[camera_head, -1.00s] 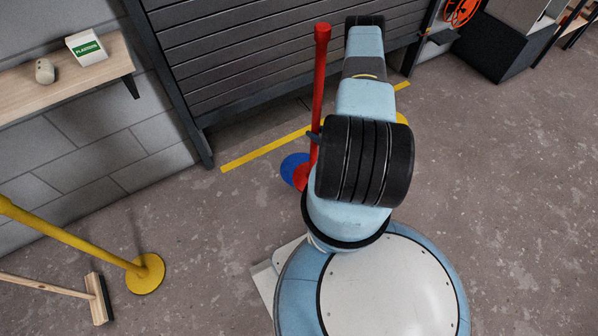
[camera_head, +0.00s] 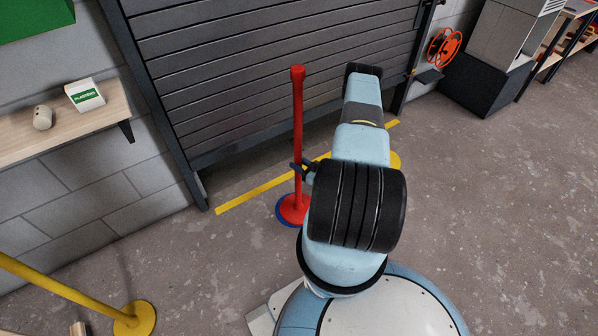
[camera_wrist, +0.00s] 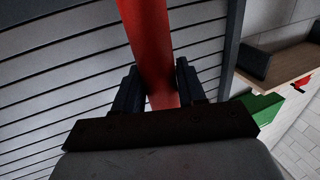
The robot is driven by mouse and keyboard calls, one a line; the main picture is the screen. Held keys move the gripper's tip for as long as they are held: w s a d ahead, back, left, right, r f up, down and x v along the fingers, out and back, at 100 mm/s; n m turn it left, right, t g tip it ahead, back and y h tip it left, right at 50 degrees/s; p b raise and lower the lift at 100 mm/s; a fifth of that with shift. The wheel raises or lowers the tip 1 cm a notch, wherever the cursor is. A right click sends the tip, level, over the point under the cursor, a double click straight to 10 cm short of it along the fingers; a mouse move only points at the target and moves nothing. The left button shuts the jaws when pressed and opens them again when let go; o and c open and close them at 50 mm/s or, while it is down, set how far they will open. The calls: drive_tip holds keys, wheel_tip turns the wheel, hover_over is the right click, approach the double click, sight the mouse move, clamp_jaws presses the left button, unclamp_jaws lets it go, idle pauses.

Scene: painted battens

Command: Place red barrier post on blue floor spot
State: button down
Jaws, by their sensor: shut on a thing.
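The red barrier post (camera_head: 298,130) stands upright in the head view, left of my arm. Its round red base (camera_head: 293,208) covers most of the blue floor spot (camera_head: 281,217), whose blue edge shows around the left and lower side. I cannot tell whether the base touches the floor. My gripper (camera_head: 303,170) is shut on the post's shaft partway up. In the wrist view, the red shaft (camera_wrist: 151,45) runs between the two dark fingers of my gripper (camera_wrist: 160,95).
A yellow floor line (camera_head: 255,192) runs before the grey shutter (camera_head: 270,60). A wooden shelf (camera_head: 60,130) holds a plasters box (camera_head: 85,96).

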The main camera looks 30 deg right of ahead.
drive_tip(key=w+d+f, duration=0.1)
drive_tip(key=w+f, duration=0.4)
drive_tip(key=f, duration=0.4)
drive_tip(key=shift+w+d, duration=0.3)
drive_tip(key=shift+w, duration=0.1)
drive_tip(key=shift+f, duration=0.1)
drive_tip(key=c, duration=0.6)
unclamp_jaws()
drive_tip(key=shift+s+f, duration=0.1)
drive_tip(key=shift+c, duration=0.2)
